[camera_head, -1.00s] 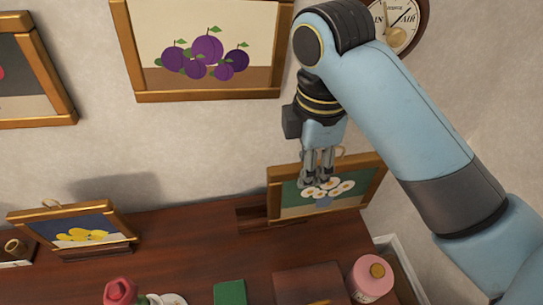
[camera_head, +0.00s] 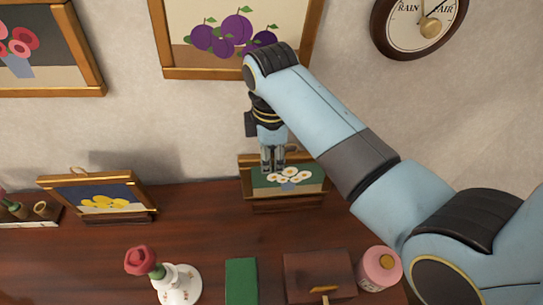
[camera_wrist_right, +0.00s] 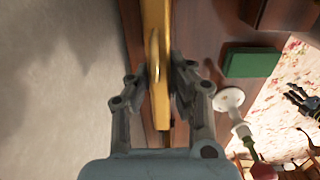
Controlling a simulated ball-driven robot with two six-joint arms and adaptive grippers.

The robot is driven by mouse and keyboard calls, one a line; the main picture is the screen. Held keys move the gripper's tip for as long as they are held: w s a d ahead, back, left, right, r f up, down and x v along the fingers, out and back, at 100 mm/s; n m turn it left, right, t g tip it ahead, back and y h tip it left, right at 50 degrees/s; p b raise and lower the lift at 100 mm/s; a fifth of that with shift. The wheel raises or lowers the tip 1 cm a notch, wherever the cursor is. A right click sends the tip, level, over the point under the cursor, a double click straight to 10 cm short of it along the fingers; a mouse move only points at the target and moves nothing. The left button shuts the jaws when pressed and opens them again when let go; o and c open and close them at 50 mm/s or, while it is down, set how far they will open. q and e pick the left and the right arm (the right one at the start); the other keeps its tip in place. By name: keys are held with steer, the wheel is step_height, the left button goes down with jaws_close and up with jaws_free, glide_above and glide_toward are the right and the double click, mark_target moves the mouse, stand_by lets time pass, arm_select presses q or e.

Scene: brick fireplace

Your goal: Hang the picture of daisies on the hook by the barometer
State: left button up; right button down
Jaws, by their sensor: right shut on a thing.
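The picture of daisies (camera_head: 318,174), gold-framed with white flowers on green, is at the back of the dark wooden shelf, at its wooden stand (camera_head: 290,207). Whether it touches the stand I cannot tell. My right gripper (camera_head: 273,168) is shut on its top edge, by the hanging loop; the right wrist view shows the gold frame (camera_wrist_right: 155,25) between the fingers (camera_wrist_right: 160,85). The round barometer (camera_head: 405,32) hangs on the wall at upper right. No hook shows near it. A dark finger-like shape at the right wrist view's right edge may be my left gripper.
A plum picture (camera_head: 186,72) and a red flower picture (camera_head: 50,92) hang above. A yellow picture (camera_head: 68,205) stands at left. Wall below the barometer is clear.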

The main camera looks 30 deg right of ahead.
steer(key=shift+f, duration=0.5)
steer(key=c, duration=1.2)
jaws_free()
steer(key=shift+c, duration=0.2)
